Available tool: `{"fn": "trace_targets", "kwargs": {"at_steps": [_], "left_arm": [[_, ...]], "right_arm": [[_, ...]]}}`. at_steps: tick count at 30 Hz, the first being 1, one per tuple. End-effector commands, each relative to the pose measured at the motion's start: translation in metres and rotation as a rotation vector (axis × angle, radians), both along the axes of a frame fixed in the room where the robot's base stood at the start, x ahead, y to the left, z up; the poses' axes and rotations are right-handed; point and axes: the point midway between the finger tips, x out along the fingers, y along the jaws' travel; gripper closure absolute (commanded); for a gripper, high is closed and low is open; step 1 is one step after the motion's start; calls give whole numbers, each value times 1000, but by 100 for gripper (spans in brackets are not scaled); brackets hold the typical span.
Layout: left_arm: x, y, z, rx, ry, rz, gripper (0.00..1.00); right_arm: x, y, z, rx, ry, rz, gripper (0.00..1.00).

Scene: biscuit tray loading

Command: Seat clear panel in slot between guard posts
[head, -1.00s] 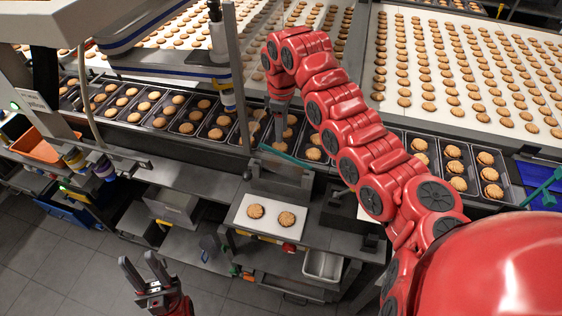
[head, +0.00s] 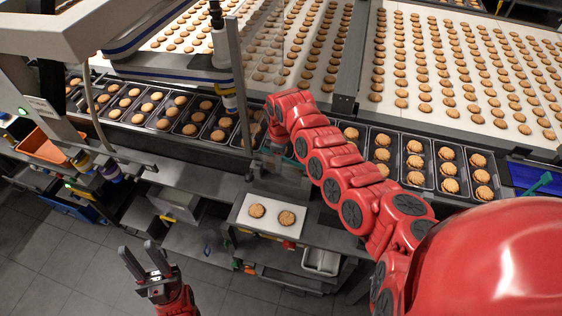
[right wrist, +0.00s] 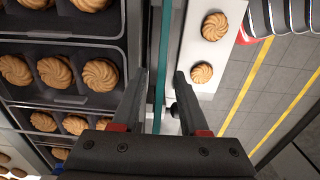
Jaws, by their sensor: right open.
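A teal strip (right wrist: 163,60), apparently the top edge of the clear panel, runs between my right gripper's fingers in the right wrist view; the clear sheet cannot be made out there. My right gripper (right wrist: 160,80) is open around the strip, with a gap on both sides. In the head view the right gripper (head: 274,150) is low over a dark grey holder (head: 285,183), partly hidden by its arm. A tall grey guard post (head: 239,90) stands to its left; the slot cannot be made out. My left gripper (head: 136,248) is open and empty, over the floor at lower left.
A white board (head: 268,230) with two biscuits lies in front of the holder. Biscuit trays (head: 405,180) line the conveyor behind. A machine arm with a nozzle (head: 222,55) hangs left of the post.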

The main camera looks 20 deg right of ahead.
Motion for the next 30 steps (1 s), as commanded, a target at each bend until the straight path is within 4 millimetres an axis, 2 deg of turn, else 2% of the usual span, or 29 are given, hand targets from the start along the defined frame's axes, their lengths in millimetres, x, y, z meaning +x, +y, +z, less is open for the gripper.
{"fn": "trace_targets", "kwargs": {"at_steps": [7, 14, 30], "left_arm": [[0, 0, 1, 0, 0, 0, 62], [0, 0, 1, 0, 0, 0, 62], [0, 0, 1, 0, 0, 0, 62]], "right_arm": [[0, -1, -5, -1, -1, -1, 58], [0, -1, -5, -1, -1, -1, 99], [0, 0, -4, -1, -1, -1, 100]]}}
